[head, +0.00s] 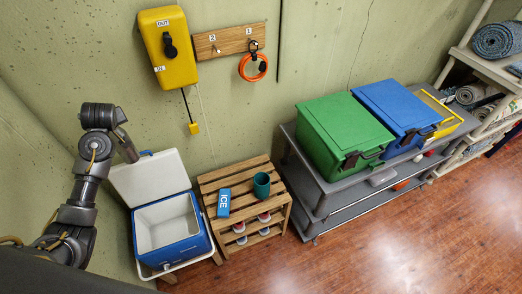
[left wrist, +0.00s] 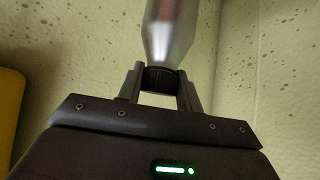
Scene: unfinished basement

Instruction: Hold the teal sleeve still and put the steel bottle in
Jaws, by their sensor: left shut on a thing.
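The teal sleeve (head: 262,187) stands upright and open at the top on the slatted wooden stand; no gripper touches it. In the left wrist view, my left gripper (left wrist: 161,82) is shut on the dark cap of the steel bottle (left wrist: 171,30). The bottle's silver body extends up out of that frame, so its far end is hidden. In the head view my left arm is raised at the left, above the cooler; I cannot make out its fingers or the bottle there. My right gripper is not in view.
A blue ICE pack (head: 224,203) lies beside the sleeve on the wooden stand (head: 232,179). An open blue cooler (head: 174,232) stands to the left. A grey shelf (head: 310,187) with green (head: 343,130) and blue (head: 398,110) bins is to the right. A yellow box (head: 167,45) hangs on the wall.

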